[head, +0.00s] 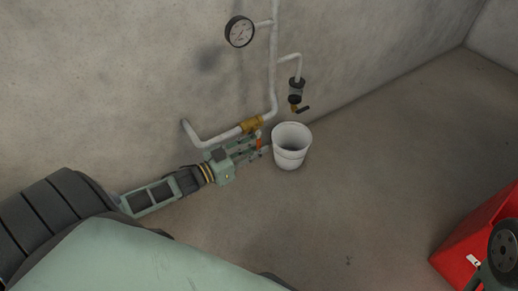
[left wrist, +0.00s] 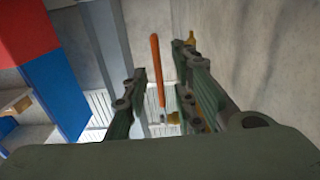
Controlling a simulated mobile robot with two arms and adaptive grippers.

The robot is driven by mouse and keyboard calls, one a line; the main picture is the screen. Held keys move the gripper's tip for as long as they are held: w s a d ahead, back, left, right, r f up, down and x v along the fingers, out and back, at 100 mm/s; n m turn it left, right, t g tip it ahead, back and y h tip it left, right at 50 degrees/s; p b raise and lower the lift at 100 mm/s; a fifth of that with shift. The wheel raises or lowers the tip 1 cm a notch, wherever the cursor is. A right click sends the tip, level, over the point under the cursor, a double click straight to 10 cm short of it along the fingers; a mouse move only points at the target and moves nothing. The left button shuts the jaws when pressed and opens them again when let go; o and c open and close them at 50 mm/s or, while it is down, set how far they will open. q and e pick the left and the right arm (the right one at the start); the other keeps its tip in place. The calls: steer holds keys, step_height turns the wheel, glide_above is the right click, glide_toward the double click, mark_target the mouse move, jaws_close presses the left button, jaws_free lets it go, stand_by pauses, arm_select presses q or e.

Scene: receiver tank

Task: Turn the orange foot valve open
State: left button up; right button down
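The orange foot valve handle (head: 259,143) shows low on the wall pipe, below a brass fitting (head: 251,126). In the left wrist view the orange handle (left wrist: 157,70) is a long bar standing between my two fingers, with brass parts near its lower end. My left gripper (head: 256,148) reaches in from the left, close to the wall, with its fingers around the handle. The fingers are apart, with gaps showing beside the handle, so it looks open. My right gripper is not seen; only part of my right arm shows at the lower right.
A white bucket (head: 290,150) stands on the floor just right of my left gripper. A pressure gauge (head: 240,31) and a hanging drain unit (head: 297,88) with a black lever are on the pipes above. A red box (head: 470,240) is at the lower right. The middle floor is clear.

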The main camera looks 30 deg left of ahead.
arm_select(q)
steer(key=shift+w+d, duration=0.2)
steer(key=shift+w, duration=0.3)
steer(key=shift+c, duration=0.3)
jaws_close()
